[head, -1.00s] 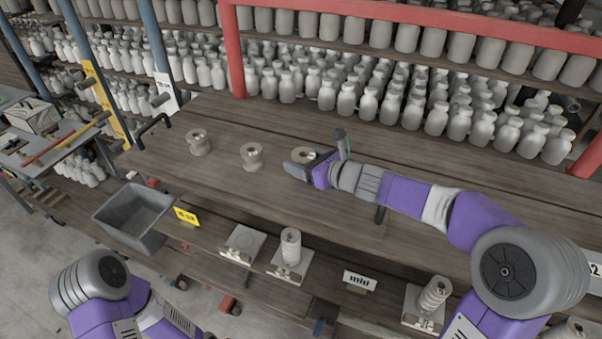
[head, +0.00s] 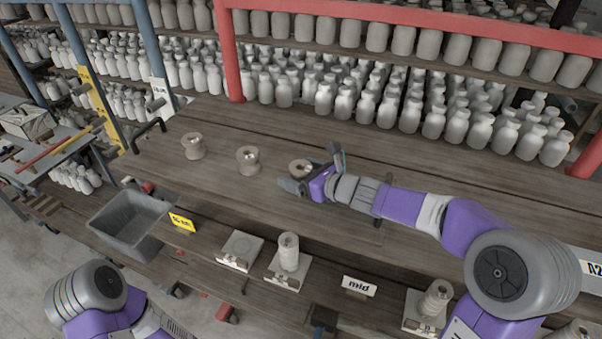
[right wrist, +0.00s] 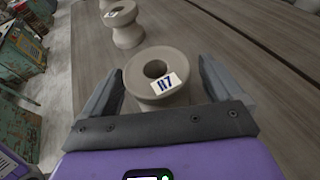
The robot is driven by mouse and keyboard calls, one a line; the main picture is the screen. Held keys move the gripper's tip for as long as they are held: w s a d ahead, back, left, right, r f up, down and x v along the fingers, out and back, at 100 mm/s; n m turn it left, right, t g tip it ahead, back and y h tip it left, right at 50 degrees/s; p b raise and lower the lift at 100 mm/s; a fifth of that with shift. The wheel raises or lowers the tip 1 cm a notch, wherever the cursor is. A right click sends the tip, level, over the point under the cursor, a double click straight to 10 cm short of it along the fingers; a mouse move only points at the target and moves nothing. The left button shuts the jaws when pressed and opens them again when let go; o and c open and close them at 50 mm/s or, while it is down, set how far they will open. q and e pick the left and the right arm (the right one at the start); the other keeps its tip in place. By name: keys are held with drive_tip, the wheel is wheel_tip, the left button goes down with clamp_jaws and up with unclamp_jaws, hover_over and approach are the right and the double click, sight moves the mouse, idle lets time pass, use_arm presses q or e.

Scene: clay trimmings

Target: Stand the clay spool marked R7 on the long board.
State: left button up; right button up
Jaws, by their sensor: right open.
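The pale clay spool marked R7 (right wrist: 150,91) stands upright in the right wrist view, its label on the rim of its top. The same spool (head: 299,167) is the rightmost of three on the wooden plank top in the head view, partly hidden by my gripper. My right gripper (head: 311,172) is open around it, one finger on each side; a gap shows at the right finger in the right wrist view (right wrist: 160,62). I cannot tell which surface is the long board; the spool stands on long wooden planks (head: 430,200). My left gripper is out of view.
Two more spools stand to the left, one near (head: 248,160) and one farther (head: 193,146). Bottle shelves and a red frame (head: 231,60) stand behind.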

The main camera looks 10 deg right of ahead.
drive_tip(key=shift+r, duration=0.2)
drive_tip(key=p+v, duration=0.1)
drive_tip(key=v, duration=0.9)
drive_tip(key=shift+s+d+r+p, duration=0.15)
drive_tip(key=shift+s+d+p, duration=0.05)
drive_tip(key=shift+p, duration=0.15)
drive_tip(key=shift+s+d+r, duration=0.15)
drive_tip(key=shift+s+d, duration=0.2)
drive_tip(key=shift+s, duration=0.3)
